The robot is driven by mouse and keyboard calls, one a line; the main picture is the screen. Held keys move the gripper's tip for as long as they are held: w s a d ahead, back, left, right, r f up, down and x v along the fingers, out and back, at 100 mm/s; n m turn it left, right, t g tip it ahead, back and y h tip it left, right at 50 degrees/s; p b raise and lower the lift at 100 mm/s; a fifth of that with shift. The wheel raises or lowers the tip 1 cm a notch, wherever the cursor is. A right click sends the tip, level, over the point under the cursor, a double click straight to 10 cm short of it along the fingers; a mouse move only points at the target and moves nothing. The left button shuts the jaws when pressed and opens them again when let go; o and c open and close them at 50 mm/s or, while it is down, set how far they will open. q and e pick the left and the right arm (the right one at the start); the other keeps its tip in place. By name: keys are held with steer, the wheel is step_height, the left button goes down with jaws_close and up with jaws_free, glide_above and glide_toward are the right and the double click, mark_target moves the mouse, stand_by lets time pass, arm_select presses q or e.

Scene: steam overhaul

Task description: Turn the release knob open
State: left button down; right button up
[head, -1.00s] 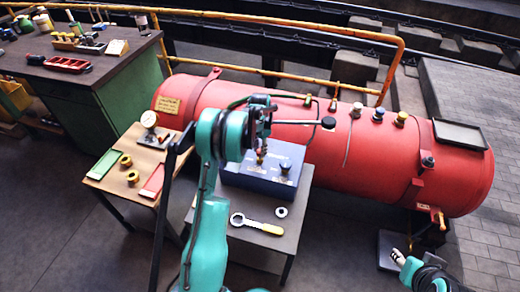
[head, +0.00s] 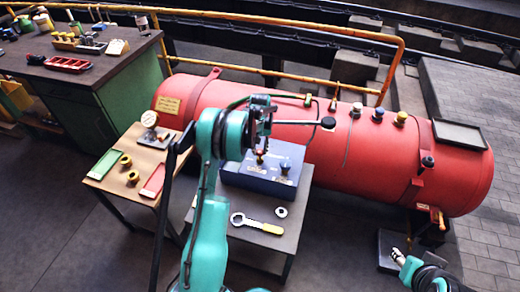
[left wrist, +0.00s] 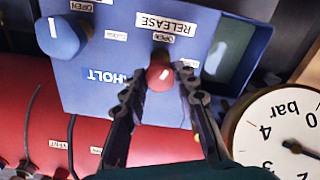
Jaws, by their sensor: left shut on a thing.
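The blue box (head: 263,179) stands on a small dark table in front of the red boiler. In the left wrist view the box (left wrist: 90,85) appears upside down, with a RELEASE label (left wrist: 166,24). Below that label is the red release knob (left wrist: 159,78) with a short white mark. A small OPEN label lies just above the knob; a CLOSE label lies to its right. My left gripper (head: 261,153) is over the box, its fingertips (left wrist: 160,80) shut on the knob from both sides. My right gripper (head: 398,256) is at the lower right, away from the box; its fingers are unclear.
A blue knob (left wrist: 62,36) sits on the same box. A pressure gauge (left wrist: 280,135) is close beside my left fingers. A wrench (head: 256,224) and a ring (head: 281,212) lie in front of the box. The red boiler (head: 350,150) fills the space behind.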

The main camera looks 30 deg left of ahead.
mark_target(260, 151)
arm_select(q)
steer(key=shift+n, duration=2.2)
steer(key=c, duration=1.2)
jaws_free()
steer(key=shift+o, duration=0.2)
step_height(260, 151, up, 12)
